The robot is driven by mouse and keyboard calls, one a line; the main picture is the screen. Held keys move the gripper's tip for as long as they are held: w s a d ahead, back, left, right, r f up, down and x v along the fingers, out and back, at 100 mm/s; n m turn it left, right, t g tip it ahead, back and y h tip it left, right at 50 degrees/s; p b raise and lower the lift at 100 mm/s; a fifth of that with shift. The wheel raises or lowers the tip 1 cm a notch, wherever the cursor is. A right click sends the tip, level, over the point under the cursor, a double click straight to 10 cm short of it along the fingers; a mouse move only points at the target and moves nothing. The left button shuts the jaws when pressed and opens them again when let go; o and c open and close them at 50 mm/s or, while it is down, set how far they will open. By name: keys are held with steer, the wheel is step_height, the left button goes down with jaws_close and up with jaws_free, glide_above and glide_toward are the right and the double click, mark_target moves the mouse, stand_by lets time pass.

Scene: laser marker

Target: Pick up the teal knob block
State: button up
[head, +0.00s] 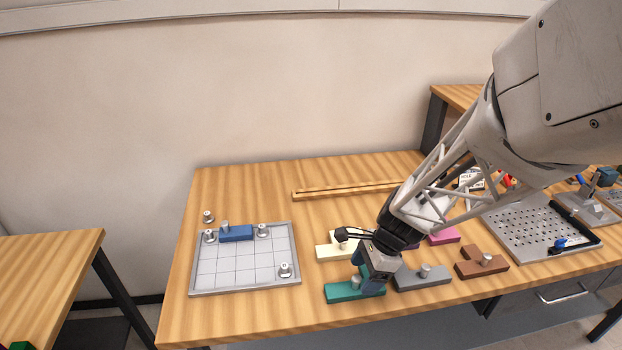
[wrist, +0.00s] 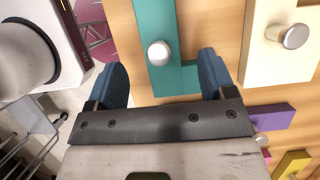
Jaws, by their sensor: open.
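The teal knob block (head: 341,293) lies on the wooden table near its front edge, right of the grid tray. It is L-shaped with a silver round knob on top; part of it is hidden behind my gripper in the head view. My gripper (head: 369,285) is over its right part, pointing down. In the wrist view the teal block (wrist: 154,22) runs up from between the fingers, and its knob (wrist: 159,53) shows between the two open blue fingertips of my gripper (wrist: 161,62). Nothing is held. The exact height above the block cannot be told.
A cream block (head: 326,252) lies behind, a grey block (head: 413,279) close on the right, and a brown block (head: 479,268) farther right. The grid tray (head: 212,291) with a blue block (head: 236,234) is on the left. A perforated plate (head: 515,228) lies at right.

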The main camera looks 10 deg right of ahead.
mark_target(355, 287)
steer(key=shift+x, duration=2.2)
steer(key=shift+a, duration=0.1)
steer(key=c, duration=1)
steer(key=shift+c, duration=0.2)
steer(key=shift+r, duration=0.2)
steer(key=shift+r, duration=0.45)
steer(key=shift+s+r, duration=0.15)
steer(key=shift+r, duration=0.45)
steer(key=shift+s+r, duration=0.15)
steer(key=shift+r, duration=0.5)
steer(key=s+r, duration=0.1)
steer(key=s, duration=1.4)
steer(key=shift+s+a, duration=0.2)
steer(key=shift+r, duration=0.15)
